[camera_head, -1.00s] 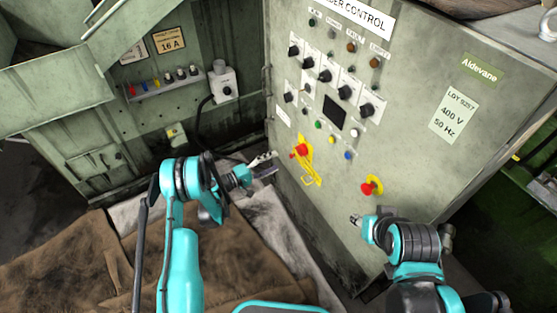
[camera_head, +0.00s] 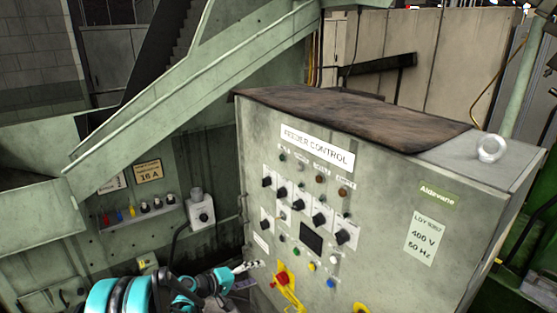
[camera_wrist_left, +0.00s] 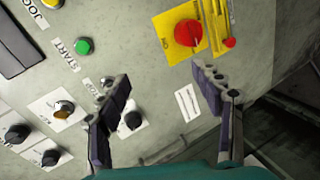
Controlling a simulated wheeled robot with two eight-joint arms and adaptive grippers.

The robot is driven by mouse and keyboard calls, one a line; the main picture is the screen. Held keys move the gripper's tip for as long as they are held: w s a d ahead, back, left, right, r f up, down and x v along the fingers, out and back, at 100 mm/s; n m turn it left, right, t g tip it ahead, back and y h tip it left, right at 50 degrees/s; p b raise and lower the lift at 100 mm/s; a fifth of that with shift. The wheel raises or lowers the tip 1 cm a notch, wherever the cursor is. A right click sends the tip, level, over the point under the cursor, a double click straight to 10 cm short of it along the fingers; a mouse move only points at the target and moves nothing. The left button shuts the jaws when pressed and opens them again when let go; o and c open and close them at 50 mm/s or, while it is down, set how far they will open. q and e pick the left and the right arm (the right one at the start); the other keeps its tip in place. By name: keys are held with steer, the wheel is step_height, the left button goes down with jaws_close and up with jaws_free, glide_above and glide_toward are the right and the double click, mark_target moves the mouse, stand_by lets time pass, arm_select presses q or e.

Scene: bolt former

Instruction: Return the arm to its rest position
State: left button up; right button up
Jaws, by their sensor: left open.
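My left arm comes in at the bottom left of the head view. Its gripper (camera_head: 247,268) is in front of the feeder control cabinet (camera_head: 390,215), to the left of the red rotary switch on its yellow plate (camera_head: 283,280). In the left wrist view the two dark fingers (camera_wrist_left: 160,76) stand wide apart with nothing between them. The grey panel face is behind them, and the red switch (camera_wrist_left: 187,33) is beyond the fingertips, at the top. My right arm and gripper are out of view.
The cabinet panel carries several black knobs and a dark screen (camera_head: 311,238). A green button (camera_wrist_left: 83,46) shows in the wrist view. A green machine with a white socket box (camera_head: 200,208) stands left. A brown cover (camera_head: 350,115) lies on the cabinet top.

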arm_select(q)
steer(key=s+a+r+m+g+y, duration=0.25)
steer(key=s+r+y, duration=0.25)
steer(key=s+r, duration=0.75)
steer(key=s+a+m+y, duration=0.1)
steer(key=s+a+y, duration=0.2)
steer(key=s, duration=0.7)
steer(key=s+a+f+m+t+y, duration=0.1)
steer(key=s+a+m+y, duration=0.1)
steer(key=s, duration=0.9)
steer(key=shift+a+y, duration=0.5)
steer(key=shift+a, duration=0.35)
